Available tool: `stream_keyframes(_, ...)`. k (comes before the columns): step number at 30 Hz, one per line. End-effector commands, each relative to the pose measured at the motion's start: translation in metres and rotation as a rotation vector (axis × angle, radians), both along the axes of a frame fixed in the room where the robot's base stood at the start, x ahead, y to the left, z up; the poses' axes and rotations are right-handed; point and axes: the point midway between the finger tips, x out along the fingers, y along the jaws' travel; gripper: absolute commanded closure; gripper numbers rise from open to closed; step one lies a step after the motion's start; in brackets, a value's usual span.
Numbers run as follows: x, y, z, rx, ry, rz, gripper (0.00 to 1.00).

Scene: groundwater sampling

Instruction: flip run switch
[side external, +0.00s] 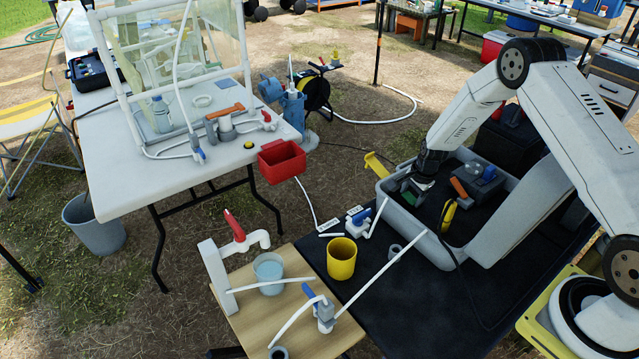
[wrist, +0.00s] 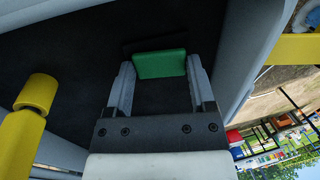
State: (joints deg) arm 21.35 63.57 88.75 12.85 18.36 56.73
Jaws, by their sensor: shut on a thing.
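My gripper (wrist: 157,85) is shut on a green block (wrist: 159,64), which sits between the two grey fingertips in the wrist view. A thin dark shape lies just beyond the block, hard to tell from the black floor. In the side view my gripper (side external: 416,186) reaches down inside the grey tub (side external: 436,256) at its left end. The green there is small and partly hidden by the fingers. I cannot tell whether the green block is part of the run switch. No run switch can be clearly made out.
A grey box with an orange handle (side external: 459,187) and a yellow cylinder (side external: 448,216) are in the tub, right of my gripper. The tub's walls rise close around it. A yellow cup (side external: 341,260) and white tubes stand left of the tub.

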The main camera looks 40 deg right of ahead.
Motion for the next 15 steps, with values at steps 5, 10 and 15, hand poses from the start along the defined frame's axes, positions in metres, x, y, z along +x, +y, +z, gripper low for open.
stream_keyframes(5,0.0029,0.0018,-0.0003,0.006,0.049,0.006,0.88)
stream_keyframes(10,0.0047,0.0013,-0.0003,0.001,0.122,0.006,0.88)
stream_keyframes(15,0.0063,0.0009,-0.0007,-0.002,0.192,0.004,0.88)
